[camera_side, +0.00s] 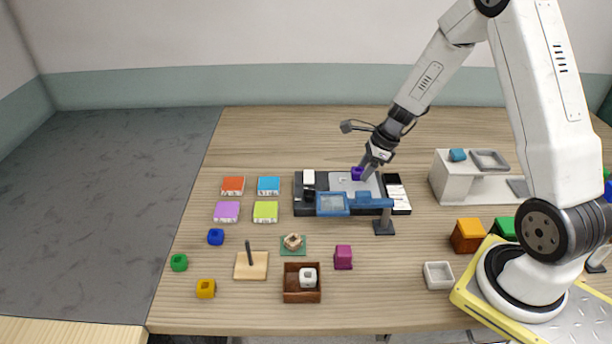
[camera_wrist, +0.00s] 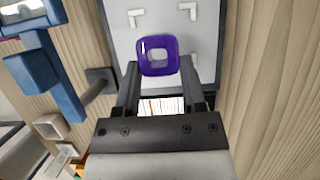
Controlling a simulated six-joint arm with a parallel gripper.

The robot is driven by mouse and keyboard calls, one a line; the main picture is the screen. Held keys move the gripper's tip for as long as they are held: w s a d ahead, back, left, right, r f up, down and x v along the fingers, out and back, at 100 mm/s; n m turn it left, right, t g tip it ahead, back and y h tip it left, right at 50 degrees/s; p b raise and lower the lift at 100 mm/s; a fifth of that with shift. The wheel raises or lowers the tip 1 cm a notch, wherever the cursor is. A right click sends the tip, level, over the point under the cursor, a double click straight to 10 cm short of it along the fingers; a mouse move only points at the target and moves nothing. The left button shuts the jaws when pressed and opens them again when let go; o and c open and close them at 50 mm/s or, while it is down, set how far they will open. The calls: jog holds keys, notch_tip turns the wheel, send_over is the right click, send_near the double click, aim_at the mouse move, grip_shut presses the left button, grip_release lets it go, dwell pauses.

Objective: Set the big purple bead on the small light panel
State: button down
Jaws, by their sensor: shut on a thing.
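The big purple bead (camera_side: 357,173) is a rounded square ring with a hole through it. My gripper (camera_side: 365,174) is shut on it and holds it over the pale grey panel (camera_side: 344,184) in the dark device. In the wrist view the bead (camera_wrist: 158,70) sits between the two fingertips, its hole facing the camera. The panel (camera_wrist: 123,46) lies behind it, with white corner marks at its far part. I cannot tell whether the bead touches the panel.
A blue framed viewer (camera_side: 333,204) on a stand (camera_side: 384,227) stands in front of the panel. A white block (camera_side: 308,177) is at the device's left and a dark-and-white item (camera_side: 395,188) at its right. A grey bench (camera_side: 448,182) stands further right. Coloured tiles (camera_side: 227,211) lie left.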

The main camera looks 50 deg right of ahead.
aim_at(356, 188)
jog(key=shift+w+f, duration=0.1)
jog(key=shift+w+f, duration=0.2)
jog(key=shift+f, duration=1.55)
jog(key=shift+f, duration=0.15)
jog(key=shift+c, duration=0.9)
grip_release()
jog(key=shift+s+d+r, duration=0.15)
jog(key=shift+d+r, duration=0.1)
jog(key=shift+r, duration=0.4)
jog(key=v, duration=1.1)
